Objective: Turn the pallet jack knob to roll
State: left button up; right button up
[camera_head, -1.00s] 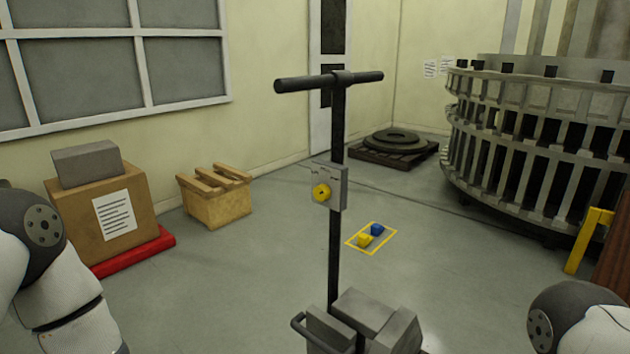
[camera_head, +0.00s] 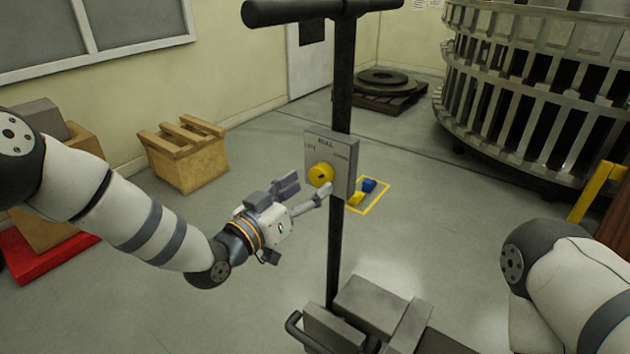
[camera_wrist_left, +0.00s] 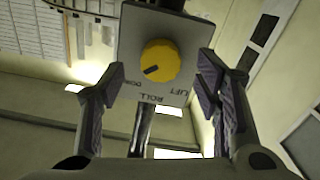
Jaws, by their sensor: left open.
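The yellow round knob (camera_head: 320,174) sits on a grey panel (camera_head: 345,182) on the black post of the pallet jack (camera_head: 340,250). In the left wrist view the knob (camera_wrist_left: 160,62) shows a dark mark that points towards the DOWN label, with ROLL and LIFT beside it. My left gripper (camera_head: 304,189) is open, just in front of the panel. In the left wrist view the fingers (camera_wrist_left: 160,90) stand apart on either side of the knob's line, and no contact shows. My right gripper is out of view; only part of that arm shows.
The jack's black crossbar handle (camera_head: 320,10) tops the post, and its grey base stands below. A wooden crate (camera_head: 182,155) stands at the left. Blue and yellow blocks lie in a yellow floor outline (camera_head: 372,208) behind the post. A large metal ring structure (camera_head: 540,90) fills the right.

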aim_at(318, 179)
pick_arm(q)
jog(key=x, duration=0.3)
jog(key=shift+w+d, duration=0.1)
jog(key=shift+w, duration=0.1)
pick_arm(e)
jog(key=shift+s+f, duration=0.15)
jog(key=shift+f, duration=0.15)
pick_arm(q)
jog(key=shift+c, duration=0.4)
jog(key=c, duration=1.1)
